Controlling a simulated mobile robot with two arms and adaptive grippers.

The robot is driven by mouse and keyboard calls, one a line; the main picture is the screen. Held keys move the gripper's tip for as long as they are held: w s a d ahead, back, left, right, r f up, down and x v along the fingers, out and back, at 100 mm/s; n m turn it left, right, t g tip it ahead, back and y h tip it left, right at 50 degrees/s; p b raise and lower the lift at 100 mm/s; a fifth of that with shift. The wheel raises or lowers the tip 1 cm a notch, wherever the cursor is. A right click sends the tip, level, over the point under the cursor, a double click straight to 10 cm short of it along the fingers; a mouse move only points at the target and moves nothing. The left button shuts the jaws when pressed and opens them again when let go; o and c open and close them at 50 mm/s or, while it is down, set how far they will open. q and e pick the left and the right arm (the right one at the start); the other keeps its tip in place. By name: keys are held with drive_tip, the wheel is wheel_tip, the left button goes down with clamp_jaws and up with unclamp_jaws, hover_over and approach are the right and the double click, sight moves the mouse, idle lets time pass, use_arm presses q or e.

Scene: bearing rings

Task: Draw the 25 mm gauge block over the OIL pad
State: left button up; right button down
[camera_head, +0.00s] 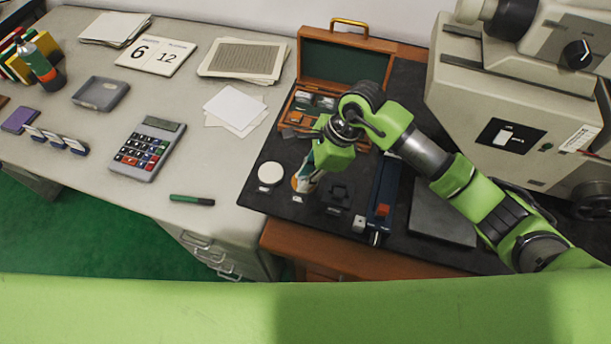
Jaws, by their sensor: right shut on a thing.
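My right gripper (307,175) points down over a small round pad with an orange-brown edge, on the dark bench mat (260,199). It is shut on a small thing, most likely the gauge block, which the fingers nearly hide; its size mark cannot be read. A small label (297,198) in front of this pad is too small to read, so I cannot tell if it is the OIL pad. A white round pad (270,173) lies just left of the gripper. Whether the held piece touches the pad is unclear. My left gripper is out of view.
An open wooden case (345,62) with a green-lined lid stands behind the gripper. A black stand (338,196) and a long blue instrument (384,190) lie close on the right. A large beige machine (510,100) fills the right. A calculator (146,148) and papers lie left.

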idle(0.7)
drive_tip(key=shift+w+d+b, duration=0.1)
drive_tip(key=shift+w+b, duration=0.1)
drive_tip(key=shift+b, duration=0.1)
drive_tip(key=shift+w+d+b, duration=0.25)
drive_tip(key=shift+w+b, duration=0.4)
drive_tip(key=shift+w, duration=0.3)
drive_tip(key=shift+s, duration=0.2)
drive_tip(key=shift+s+a, duration=0.2)
drive_tip(key=shift+s, duration=0.2)
drive_tip(key=shift+r, duration=0.15)
drive_tip(key=shift+r+p, duration=1.1)
drive_tip(key=shift+r, duration=1.3)
drive_tip(key=shift+d, duration=0.15)
